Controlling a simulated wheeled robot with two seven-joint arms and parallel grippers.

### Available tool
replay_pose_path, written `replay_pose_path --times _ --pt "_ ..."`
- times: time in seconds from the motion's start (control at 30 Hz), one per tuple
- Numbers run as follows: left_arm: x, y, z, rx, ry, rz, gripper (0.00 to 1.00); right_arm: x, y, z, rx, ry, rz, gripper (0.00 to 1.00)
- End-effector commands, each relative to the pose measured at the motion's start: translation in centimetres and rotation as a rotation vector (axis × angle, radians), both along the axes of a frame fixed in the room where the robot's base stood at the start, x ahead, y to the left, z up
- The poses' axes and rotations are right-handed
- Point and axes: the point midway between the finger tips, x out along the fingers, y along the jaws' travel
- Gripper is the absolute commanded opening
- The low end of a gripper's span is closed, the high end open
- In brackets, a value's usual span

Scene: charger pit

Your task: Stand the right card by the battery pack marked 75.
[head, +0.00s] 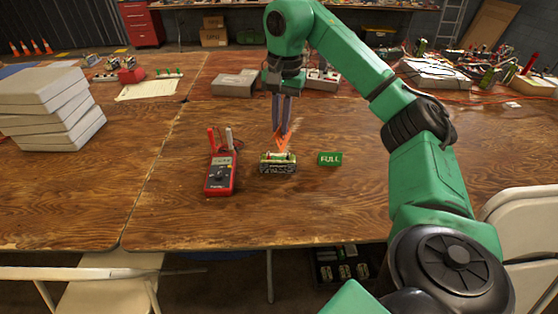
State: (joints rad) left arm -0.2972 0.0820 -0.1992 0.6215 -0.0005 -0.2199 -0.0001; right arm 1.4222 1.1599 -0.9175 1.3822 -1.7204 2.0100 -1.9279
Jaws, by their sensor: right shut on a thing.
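A small battery pack (278,167) with a dark, patterned front is on the wooden table in the middle. Its marking is too small to read. My right gripper (282,134) points straight down above it, shut on an orange strap-like piece (283,144). This piece meets the top of the pack; I cannot tell if it is fixed there. A green card (330,158) reading FULL stands just right of the pack, apart from it. A red meter (220,173) lies left of the pack, with red and white upright parts behind it. My left gripper is not in view.
A stack of pale boxes or books (47,105) is on the left. White chairs (100,285) are at the near edge. The table right of the green card is partly under my right arm; the front strip is clear.

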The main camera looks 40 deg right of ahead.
Motion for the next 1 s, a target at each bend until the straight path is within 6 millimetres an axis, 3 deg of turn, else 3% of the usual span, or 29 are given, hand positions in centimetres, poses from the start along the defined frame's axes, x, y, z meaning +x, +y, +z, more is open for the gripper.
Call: replay_pose_path --times 0.2,0.37,0.77,1.0 --pt "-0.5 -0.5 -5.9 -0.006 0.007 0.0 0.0 -0.1 0.0 -7.8 0.001 0.008 0.005 0.0" --pt "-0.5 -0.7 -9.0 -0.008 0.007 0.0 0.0 -0.2 -0.1 -12.9 -0.001 0.007 0.004 0.0" --pt "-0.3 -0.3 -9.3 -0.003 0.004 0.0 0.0 -0.2 -0.2 -19.5 -0.002 0.005 0.002 0.0" --pt "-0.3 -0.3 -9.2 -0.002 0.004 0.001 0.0 -0.2 -0.2 -19.8 -0.001 0.001 0.002 0.0"
